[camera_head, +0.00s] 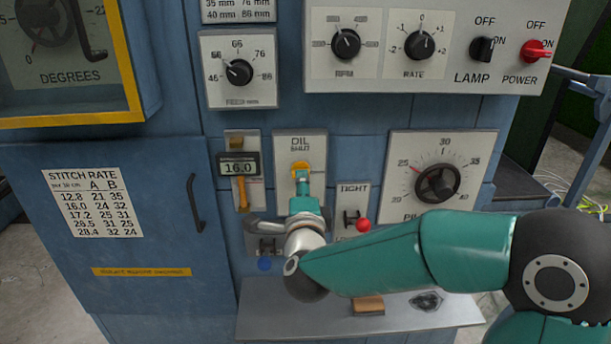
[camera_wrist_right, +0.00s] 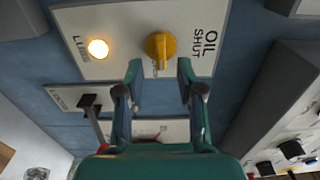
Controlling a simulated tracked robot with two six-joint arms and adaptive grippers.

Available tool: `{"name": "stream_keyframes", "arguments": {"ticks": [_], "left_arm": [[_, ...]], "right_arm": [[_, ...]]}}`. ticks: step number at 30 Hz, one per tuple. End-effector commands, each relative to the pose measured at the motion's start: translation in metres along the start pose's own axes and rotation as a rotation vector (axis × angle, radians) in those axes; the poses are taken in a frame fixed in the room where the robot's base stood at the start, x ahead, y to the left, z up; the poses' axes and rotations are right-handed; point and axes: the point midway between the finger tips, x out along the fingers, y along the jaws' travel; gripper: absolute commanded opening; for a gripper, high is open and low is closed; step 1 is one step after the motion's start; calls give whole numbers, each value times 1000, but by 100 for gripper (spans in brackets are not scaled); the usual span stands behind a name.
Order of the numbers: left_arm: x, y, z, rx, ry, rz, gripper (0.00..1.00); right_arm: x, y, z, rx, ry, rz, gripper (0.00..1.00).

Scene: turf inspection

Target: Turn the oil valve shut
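The oil valve (camera_head: 301,167) is a yellow knob on a pale plate (camera_head: 288,147) marked OIL and SHUT, on the blue cabinet front. In the right wrist view the valve (camera_wrist_right: 158,43) shows a narrow handle pointing toward my gripper. My right gripper (camera_head: 306,191) is at the valve, covering its lower part in the head view. In the wrist view its two fingers (camera_wrist_right: 160,70) are apart, one on each side of the handle's end. I see no finger touching it. My left gripper is not in view.
A lit lamp (camera_wrist_right: 98,48) marked LUBE shares the valve's plate. A small 16.0 display (camera_head: 238,168) is left of the valve. A red-knobbed lever (camera_head: 362,225) and a large dial (camera_head: 437,183) are to the right. A grey shelf (camera_head: 262,318) juts out below.

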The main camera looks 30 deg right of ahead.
Motion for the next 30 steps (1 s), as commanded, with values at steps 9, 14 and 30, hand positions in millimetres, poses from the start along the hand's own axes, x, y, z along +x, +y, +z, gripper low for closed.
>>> {"name": "stream_keyframes", "arguments": {"ticks": [9,14,30], "left_arm": [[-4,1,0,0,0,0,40],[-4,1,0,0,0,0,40],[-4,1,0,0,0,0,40]], "right_arm": [[39,0,0,-1,1,0,38],[42,0,-1,-1,0,1,38],[42,1,-1,-1,0,2,0]]}}
